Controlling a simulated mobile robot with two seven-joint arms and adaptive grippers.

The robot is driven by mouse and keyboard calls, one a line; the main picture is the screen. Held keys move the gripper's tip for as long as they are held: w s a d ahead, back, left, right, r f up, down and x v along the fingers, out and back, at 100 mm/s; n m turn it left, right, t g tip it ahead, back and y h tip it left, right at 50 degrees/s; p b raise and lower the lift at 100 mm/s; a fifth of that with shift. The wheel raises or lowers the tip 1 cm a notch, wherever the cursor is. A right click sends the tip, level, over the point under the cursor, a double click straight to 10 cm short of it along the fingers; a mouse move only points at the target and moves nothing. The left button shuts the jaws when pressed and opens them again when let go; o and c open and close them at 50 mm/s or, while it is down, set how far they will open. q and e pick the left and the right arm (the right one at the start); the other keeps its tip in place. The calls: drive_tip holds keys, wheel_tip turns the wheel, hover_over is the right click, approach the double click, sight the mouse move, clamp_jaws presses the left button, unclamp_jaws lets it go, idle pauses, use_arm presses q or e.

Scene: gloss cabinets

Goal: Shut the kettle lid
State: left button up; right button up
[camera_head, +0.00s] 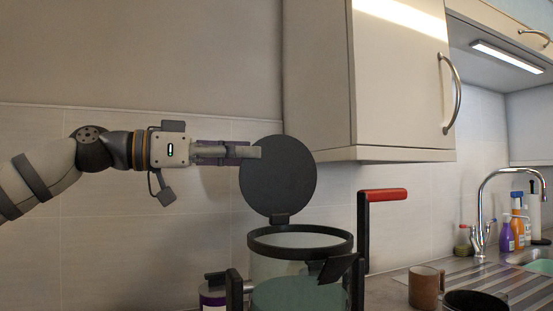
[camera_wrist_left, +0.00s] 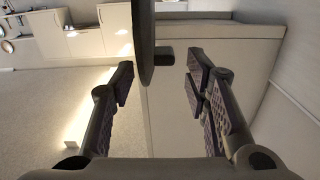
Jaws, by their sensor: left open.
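The kettle (camera_head: 300,252) has a black rim ring and a clear body with a greenish lower part. Its round black lid (camera_head: 280,190) stands open and upright, on a hinge at the rim's back. My left gripper (camera_head: 258,152) reaches in from the left and overlaps the lid's upper left part. In the left wrist view its two fingers (camera_wrist_left: 160,78) are apart, with the dark lid (camera_wrist_left: 143,40) seen nearly edge-on between their lines. I cannot tell whether a finger touches the lid. My right gripper is not in view.
A black upright with a red grip (camera_head: 386,195) rises right of the kettle. A wall cabinet (camera_head: 400,80) hangs above and right of the lid. A brown mug (camera_head: 425,287), a dark bowl (camera_head: 474,301) and a tap (camera_head: 483,205) are at right. A purple-labelled jar (camera_head: 212,296) stands at left.

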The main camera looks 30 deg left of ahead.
sight(276, 155)
use_arm(q)
drive_tip(key=x, duration=0.7)
drive_tip(key=shift+w+a, duration=0.1)
drive_tip(key=shift+a, duration=0.1)
clamp_jaws()
